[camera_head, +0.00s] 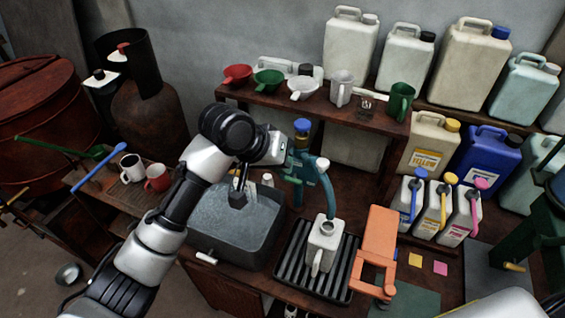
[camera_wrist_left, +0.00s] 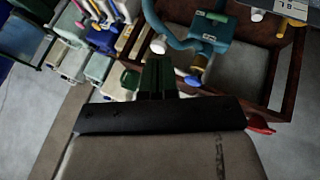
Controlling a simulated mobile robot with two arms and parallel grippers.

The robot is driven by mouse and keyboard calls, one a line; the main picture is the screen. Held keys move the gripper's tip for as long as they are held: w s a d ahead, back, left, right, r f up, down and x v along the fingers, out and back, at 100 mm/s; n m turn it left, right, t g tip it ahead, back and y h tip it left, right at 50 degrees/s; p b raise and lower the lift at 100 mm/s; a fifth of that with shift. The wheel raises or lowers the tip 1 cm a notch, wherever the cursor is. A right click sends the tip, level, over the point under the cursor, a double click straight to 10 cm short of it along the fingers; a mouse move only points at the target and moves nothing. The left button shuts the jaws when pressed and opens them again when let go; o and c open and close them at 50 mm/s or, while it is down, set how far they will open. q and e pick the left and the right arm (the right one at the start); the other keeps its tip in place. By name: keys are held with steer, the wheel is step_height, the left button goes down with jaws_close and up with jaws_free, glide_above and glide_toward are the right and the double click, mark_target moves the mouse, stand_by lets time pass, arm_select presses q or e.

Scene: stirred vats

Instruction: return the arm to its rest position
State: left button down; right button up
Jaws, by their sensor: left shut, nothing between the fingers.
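My left arm comes in from the left in the head view and reaches over the grey basin of water (camera_head: 205,253). Its small black gripper (camera_head: 238,197) points down above the water, shut and empty. In the left wrist view the dark gripper fingers (camera_wrist_left: 157,78) are close together with nothing between them. The wrist view looks across the bench at a slant. My right gripper is not in view; only a pale rounded part, probably mine, shows at the bottom right of the head view.
A teal pump (camera_head: 318,170) stands just right of the gripper. A white jug (camera_head: 322,245) stands on a black ribbed tray (camera_head: 286,270), beside an orange frame (camera_head: 379,235). A shelf (camera_head: 300,112) with scoops and cups is behind. Mugs (camera_head: 131,168) stand on the left.

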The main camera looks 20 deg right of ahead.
arm_select(q)
steer(key=s+a+f+n+t+y, duration=0.1)
steer(key=s+a+f+n, duration=0.1)
steer(key=s+a+f, duration=0.45)
steer(key=s+a+f+n+t+y, duration=0.1)
steer(key=s+a+f, duration=0.3)
steer(key=a+f, duration=0.5)
steer(key=s+a+f+n+y, duration=0.15)
steer(key=s+a+y, duration=0.35)
steer(key=s+a, duration=1.05)
step_height(320, 180, down, 32)
steer(key=a+g+b, duration=0.1)
steer(key=a+b, duration=0.1)
steer(key=b, duration=0.3)
steer(key=s+a+f+b, duration=0.1)
steer(key=s+f+b, duration=0.1)
steer(key=s+f, duration=0.6)
steer(key=s+a+f+g+b, duration=0.1)
steer(key=s+f, duration=0.7)
steer(key=f, duration=0.3)
steer(key=shift+a+g+b, duration=0.3)
steer(key=shift+b, duration=0.1)
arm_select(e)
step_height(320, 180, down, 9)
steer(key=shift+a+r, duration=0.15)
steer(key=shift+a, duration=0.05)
